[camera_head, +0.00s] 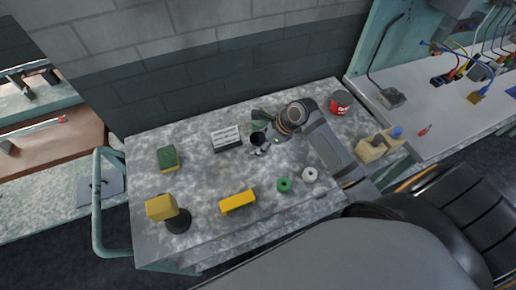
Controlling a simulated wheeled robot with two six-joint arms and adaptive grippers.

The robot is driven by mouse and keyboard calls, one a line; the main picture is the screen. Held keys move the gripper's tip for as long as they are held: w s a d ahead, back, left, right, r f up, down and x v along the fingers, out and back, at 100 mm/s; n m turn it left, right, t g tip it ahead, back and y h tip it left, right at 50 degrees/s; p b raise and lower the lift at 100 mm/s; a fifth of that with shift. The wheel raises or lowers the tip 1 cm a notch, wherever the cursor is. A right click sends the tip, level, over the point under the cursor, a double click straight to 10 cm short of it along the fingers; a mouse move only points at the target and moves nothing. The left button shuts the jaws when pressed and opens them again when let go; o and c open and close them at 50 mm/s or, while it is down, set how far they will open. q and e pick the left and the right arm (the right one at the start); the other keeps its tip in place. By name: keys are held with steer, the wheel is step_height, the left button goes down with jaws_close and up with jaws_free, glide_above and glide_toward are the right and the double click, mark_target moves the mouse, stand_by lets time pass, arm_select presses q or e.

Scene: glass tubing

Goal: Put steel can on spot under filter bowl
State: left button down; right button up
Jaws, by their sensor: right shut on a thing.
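My right arm reaches in from the lower right over the grey speckled table. My right gripper (261,148) is shut on a small dark, round-mouthed vessel (257,138), which looks like the steel can. The vessel is near the table's middle, just right of a white-and-black box; I cannot tell whether it touches the table. A green piece (258,125) shows just behind it, partly hidden by my arm. I cannot make out the filter bowl or the spot under it for certain. My left gripper is not in view.
On the table (235,175) stand the white-and-black box (227,138), a green sponge-like block (168,158), a yellow block on a black base (162,207), a yellow block (238,202), green (284,184) and white (310,174) rolls, and a red tub (340,102).

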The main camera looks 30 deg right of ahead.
steer(key=shift+a+f+p, duration=0.15)
steer(key=shift+f+p, duration=0.15)
steer(key=shift+f, duration=1.35)
steer(key=o, duration=1.3)
steer(key=shift+f, duration=0.15)
steer(key=shift+c, duration=0.2)
steer(key=p+v, duration=0.1)
steer(key=v, duration=1)
steer(key=shift+o, duration=0.2)
steer(key=shift+s+d+r, duration=0.15)
steer(key=shift+d+r, duration=0.1)
steer(key=shift+r, duration=0.35)
